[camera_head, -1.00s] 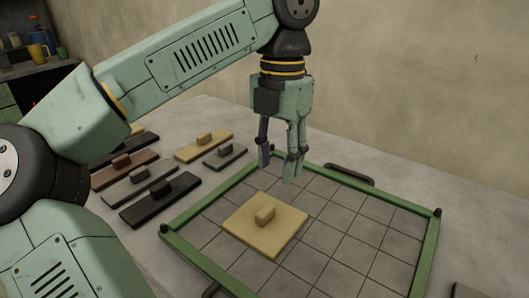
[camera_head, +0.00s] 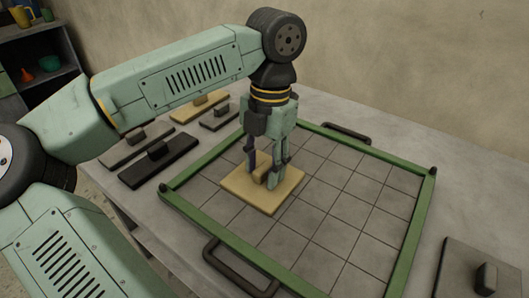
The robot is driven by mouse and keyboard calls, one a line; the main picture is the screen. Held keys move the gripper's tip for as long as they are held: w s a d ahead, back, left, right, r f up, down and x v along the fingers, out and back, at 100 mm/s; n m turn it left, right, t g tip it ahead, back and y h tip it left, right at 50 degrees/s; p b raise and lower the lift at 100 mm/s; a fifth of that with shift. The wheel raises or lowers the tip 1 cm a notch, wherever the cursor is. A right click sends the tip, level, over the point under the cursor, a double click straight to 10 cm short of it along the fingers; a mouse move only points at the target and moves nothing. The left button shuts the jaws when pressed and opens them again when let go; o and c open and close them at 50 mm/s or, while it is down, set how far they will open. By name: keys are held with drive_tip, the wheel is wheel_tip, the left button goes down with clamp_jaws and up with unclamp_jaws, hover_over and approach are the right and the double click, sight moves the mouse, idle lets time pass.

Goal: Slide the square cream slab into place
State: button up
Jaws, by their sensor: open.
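The square cream slab (camera_head: 265,201) lies flat on the gridded floor of the green-framed tray (camera_head: 322,251), toward its left side. A small block handle (camera_head: 261,174) stands up from the slab's middle and is partly hidden by my fingers. My gripper (camera_head: 264,184) points down over the slab with its fingers apart, one on each side of the handle. I cannot tell whether the fingers touch the handle or the slab.
Several dark slabs with handles, such as a black one (camera_head: 159,164), and a long cream one (camera_head: 199,106) lie left of the tray. A grey slab (camera_head: 469,270) lies at the lower right. Dark handles (camera_head: 234,264) stick out from the tray frame. The tray's other cells are bare.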

drive_tip(key=shift+c, duration=0.2)
clamp_jaws()
idle(0.3)
idle(0.3)
